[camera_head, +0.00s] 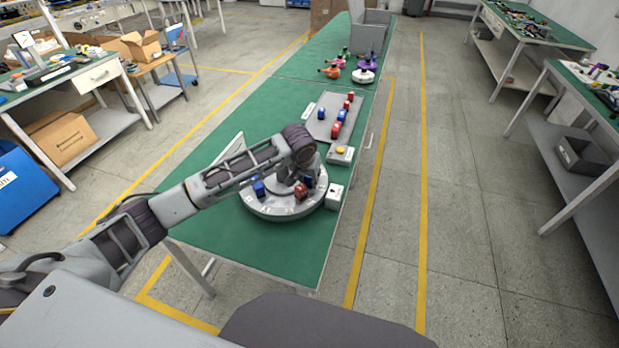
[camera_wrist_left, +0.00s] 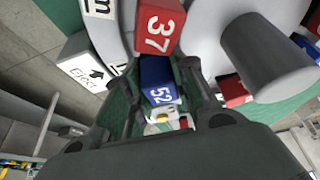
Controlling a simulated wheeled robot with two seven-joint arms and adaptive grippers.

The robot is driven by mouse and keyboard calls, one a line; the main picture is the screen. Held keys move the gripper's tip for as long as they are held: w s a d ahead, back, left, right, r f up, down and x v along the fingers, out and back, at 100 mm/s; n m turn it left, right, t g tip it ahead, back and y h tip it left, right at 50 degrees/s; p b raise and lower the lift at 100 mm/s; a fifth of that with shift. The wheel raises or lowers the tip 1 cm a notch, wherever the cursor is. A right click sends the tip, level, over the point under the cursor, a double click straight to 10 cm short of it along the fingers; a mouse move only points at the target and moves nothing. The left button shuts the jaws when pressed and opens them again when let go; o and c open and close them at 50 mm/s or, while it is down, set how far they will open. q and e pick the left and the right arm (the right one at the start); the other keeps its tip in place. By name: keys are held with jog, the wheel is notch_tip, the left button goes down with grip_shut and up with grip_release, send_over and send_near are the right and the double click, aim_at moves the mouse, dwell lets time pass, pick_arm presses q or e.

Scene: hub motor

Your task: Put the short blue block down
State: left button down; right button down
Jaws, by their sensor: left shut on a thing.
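My left gripper (camera_head: 306,171) is over the round grey-white turntable (camera_head: 268,211) on the green table. In the left wrist view its fingers (camera_wrist_left: 158,98) are shut on the short blue block (camera_wrist_left: 160,79), marked 52. The blue block shows partly in the head view (camera_head: 308,180), below the wrist. A red block (camera_wrist_left: 158,28) marked 37 is right beside it; it also shows in the head view (camera_head: 300,191). I cannot tell whether the blue block touches the turntable. My right gripper is not in view.
A grey post (camera_wrist_left: 265,55) rises from the turntable's middle. Another blue block (camera_head: 258,188) is on its left side. A white box marked Eject (camera_wrist_left: 90,72) stands beside the rim. A yellow-button box (camera_head: 341,155) and a grey tray (camera_head: 320,130) with several blocks lie behind.

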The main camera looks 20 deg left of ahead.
pick_arm(q)
jog(key=shift+s+f, duration=0.1)
jog(key=shift+f, duration=0.15)
jog(key=shift+s+f+p, duration=0.1)
jog(key=shift+f+p, duration=0.2)
jog(key=shift+f, duration=0.3)
jog(key=c, duration=1.2)
grip_release()
jog(key=shift+o, duration=0.2)
jog(key=shift+r, duration=0.2)
jog(key=shift+w+r, duration=0.15)
jog(key=shift+w, duration=0.1)
jog(key=shift+w+r+b, duration=0.15)
jog(key=shift+r+b, duration=0.25)
jog(key=shift+r, duration=0.25)
jog(key=v, duration=0.5)
jog(key=shift+f, duration=0.1)
jog(key=v, duration=0.5)
jog(key=shift+s+r+p, duration=0.3)
jog(key=shift+s+p, duration=0.05)
jog(key=shift+s+r, duration=0.25)
jog(key=shift+r, duration=0.35)
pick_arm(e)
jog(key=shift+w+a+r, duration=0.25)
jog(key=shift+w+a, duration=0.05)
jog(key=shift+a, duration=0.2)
